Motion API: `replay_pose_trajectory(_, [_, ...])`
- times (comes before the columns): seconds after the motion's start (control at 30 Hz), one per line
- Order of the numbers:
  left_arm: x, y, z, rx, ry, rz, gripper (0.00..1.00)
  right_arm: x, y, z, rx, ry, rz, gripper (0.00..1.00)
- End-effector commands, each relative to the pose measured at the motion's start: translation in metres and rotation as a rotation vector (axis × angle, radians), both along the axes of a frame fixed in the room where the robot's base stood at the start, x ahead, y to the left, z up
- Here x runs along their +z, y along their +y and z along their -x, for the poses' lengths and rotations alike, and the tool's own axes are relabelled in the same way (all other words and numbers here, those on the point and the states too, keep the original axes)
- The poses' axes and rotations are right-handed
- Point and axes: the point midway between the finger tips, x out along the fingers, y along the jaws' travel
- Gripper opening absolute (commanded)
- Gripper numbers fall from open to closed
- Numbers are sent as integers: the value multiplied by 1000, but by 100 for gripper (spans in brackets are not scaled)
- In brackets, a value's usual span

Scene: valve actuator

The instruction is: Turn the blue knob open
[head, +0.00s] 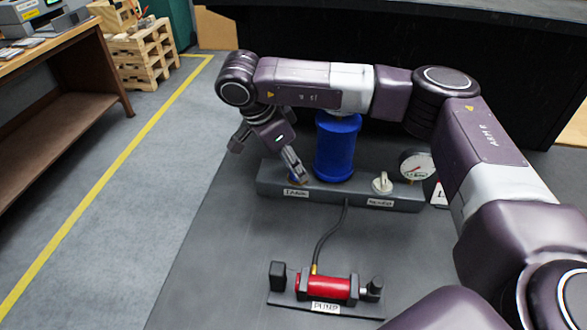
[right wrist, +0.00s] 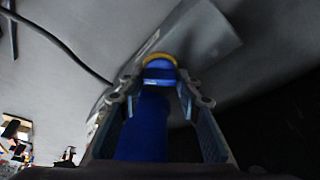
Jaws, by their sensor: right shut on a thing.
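The blue knob (right wrist: 159,74) with a yellow ring sits between the fingertips of my right gripper (right wrist: 160,88) in the right wrist view. In the head view my right gripper (head: 293,168) points down at the left end of the grey valve base (head: 345,196), shut on the knob. There the fingers hide most of the knob, and only a little blue (head: 299,181) shows. The knob's turn angle cannot be told. My left gripper is not in view.
A tall blue cylinder (head: 338,150) stands on the base just right of my gripper. A white knob (head: 382,183) and a gauge (head: 417,167) are further right. A red pump (head: 327,287) with a black hose (head: 329,232) lies in front.

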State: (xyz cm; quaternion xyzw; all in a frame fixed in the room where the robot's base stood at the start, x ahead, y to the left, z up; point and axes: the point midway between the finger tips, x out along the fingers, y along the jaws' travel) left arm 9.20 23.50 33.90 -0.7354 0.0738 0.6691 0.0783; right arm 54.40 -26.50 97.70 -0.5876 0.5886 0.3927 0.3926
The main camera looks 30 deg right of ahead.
Motion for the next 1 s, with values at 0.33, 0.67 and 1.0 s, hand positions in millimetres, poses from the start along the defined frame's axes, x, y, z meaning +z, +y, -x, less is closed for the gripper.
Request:
replay_pose_trajectory(0.33, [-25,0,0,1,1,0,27,-1,0,2,284,-7,-1,7])
replay_pose_trajectory(0.67, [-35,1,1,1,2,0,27,1,-1,4,435,-6,-1,7])
replay_pose_trajectory(1.0, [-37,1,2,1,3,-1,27,2,-1,4,473,-5,-1,7])
